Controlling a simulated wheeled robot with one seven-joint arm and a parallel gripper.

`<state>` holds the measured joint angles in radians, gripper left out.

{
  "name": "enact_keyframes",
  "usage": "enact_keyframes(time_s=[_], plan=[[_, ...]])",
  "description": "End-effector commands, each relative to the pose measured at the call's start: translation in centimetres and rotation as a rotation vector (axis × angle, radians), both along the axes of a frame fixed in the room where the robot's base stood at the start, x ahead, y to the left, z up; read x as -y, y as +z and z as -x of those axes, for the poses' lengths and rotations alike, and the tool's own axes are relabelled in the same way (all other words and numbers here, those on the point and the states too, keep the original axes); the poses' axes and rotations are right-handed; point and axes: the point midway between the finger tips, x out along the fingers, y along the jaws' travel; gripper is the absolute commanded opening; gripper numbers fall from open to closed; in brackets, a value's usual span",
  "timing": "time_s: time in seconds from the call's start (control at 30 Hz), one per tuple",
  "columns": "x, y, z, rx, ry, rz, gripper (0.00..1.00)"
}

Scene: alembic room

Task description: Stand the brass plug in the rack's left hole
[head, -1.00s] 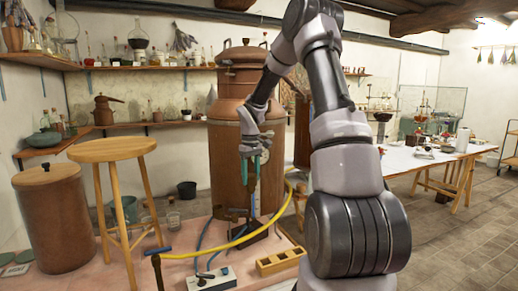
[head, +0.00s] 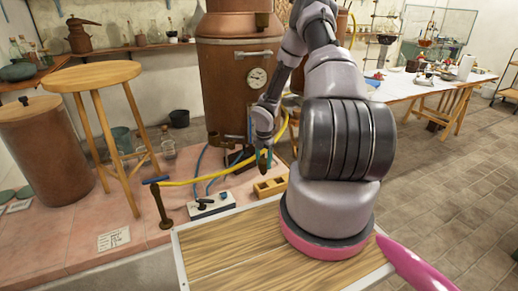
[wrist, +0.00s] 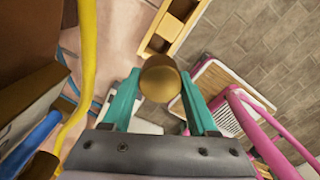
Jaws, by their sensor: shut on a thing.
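My gripper (wrist: 162,98) has teal fingers and is shut on the brass plug (wrist: 160,78), whose round end faces the wrist camera. In the head view my gripper (head: 264,160) hangs just behind and above the wooden rack (head: 271,187); the plug is hard to make out there. The rack also shows in the wrist view (wrist: 153,29), with two dark square openings, beyond the plug. The plug appears apart from the rack, near its closer end in the wrist view. I cannot judge its height above the rack.
A yellow hose (head: 216,179) runs beside my gripper to a post at the left. A white switch box (head: 211,206) sits left of the rack. The copper still (head: 240,75) stands behind, and a wooden stool (head: 93,78) stands at the left.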

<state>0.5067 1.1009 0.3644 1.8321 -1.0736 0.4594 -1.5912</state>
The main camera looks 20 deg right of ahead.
Motion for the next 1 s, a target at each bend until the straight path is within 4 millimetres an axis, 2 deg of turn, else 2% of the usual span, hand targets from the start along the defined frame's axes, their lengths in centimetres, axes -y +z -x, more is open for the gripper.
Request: enact_keyframes(time_s=[0.13, 0.6, 1.0], plan=[[0.1, -1.2, 0.3, 0.0, 0.071, 0.001, 0.0], [0.1, -5.2, 0.3, -0.001, 0.073, 0.001, 0.0], [0.1, -5.9, 0.3, 0.001, 0.071, 0.001, 0.0]])
